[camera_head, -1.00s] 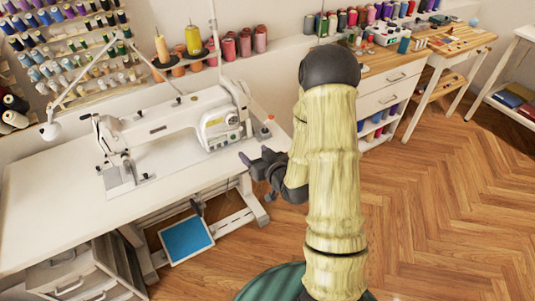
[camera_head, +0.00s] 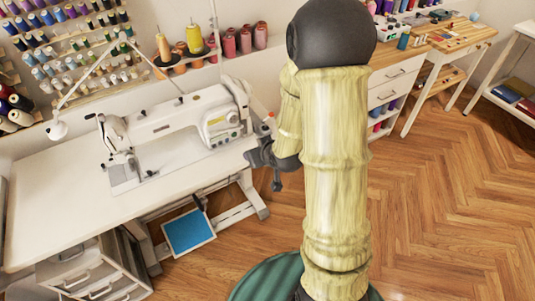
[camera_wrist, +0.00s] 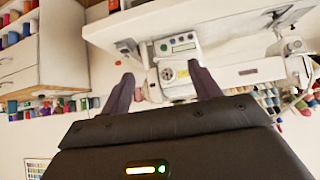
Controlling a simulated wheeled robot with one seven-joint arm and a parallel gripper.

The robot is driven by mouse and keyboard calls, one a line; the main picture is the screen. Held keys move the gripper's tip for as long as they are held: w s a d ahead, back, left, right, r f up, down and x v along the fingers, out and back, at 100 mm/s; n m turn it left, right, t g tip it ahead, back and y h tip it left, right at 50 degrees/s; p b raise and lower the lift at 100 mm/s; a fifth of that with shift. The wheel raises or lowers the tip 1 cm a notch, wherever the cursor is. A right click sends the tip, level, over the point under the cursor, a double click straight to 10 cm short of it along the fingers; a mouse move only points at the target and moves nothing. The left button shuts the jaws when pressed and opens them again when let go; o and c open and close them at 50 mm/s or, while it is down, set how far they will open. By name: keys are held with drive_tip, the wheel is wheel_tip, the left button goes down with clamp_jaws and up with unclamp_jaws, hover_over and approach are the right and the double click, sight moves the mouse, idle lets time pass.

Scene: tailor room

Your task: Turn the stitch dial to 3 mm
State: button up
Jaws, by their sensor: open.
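The white sewing machine (camera_head: 175,118) stands on the white table. The round stitch dial (camera_head: 232,117) is on its right end, above a small button panel (camera_head: 234,133). In the wrist view the machine appears upside down, and the dial (camera_wrist: 168,74) shows between my fingers, with the button panel (camera_wrist: 178,44) above it in the picture. The dial's setting is too small to read. My gripper (camera_head: 252,157) is open and empty at the table's right edge, right of and lower in the picture than the dial, apart from it. The wrist view shows both fingers spread (camera_wrist: 162,74).
The white sewing table (camera_head: 60,190) has bare space left of the machine. Thread cones (camera_head: 193,40) stand behind it. A wooden-topped drawer cabinet (camera_head: 398,75) stands to the right. A blue pedal (camera_head: 188,233) lies under the table. The wooden floor at right is open.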

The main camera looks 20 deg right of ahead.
drive_tip(key=s+r+g+h+p, duration=0.1)
drive_tip(key=s+r+g+p, duration=0.2)
drive_tip(key=s+r, duration=0.3)
drive_tip(key=shift+s+a+r+m+g, duration=0.35)
drive_tip(key=shift+s+g, duration=0.25)
drive_tip(key=shift+s, duration=0.65)
drive_tip(key=shift+r, duration=0.1)
drive_tip(key=s+a+r+g+p, duration=0.1)
drive_tip(key=s+r+g+p, duration=0.1)
drive_tip(key=s+r, duration=0.2)
drive_tip(key=s, duration=0.2)
drive_tip(key=shift+s+a+r+m+g, duration=0.2)
drive_tip(key=shift+s+m+g, duration=0.1)
drive_tip(key=shift+m, duration=0.05)
idle(0.3)
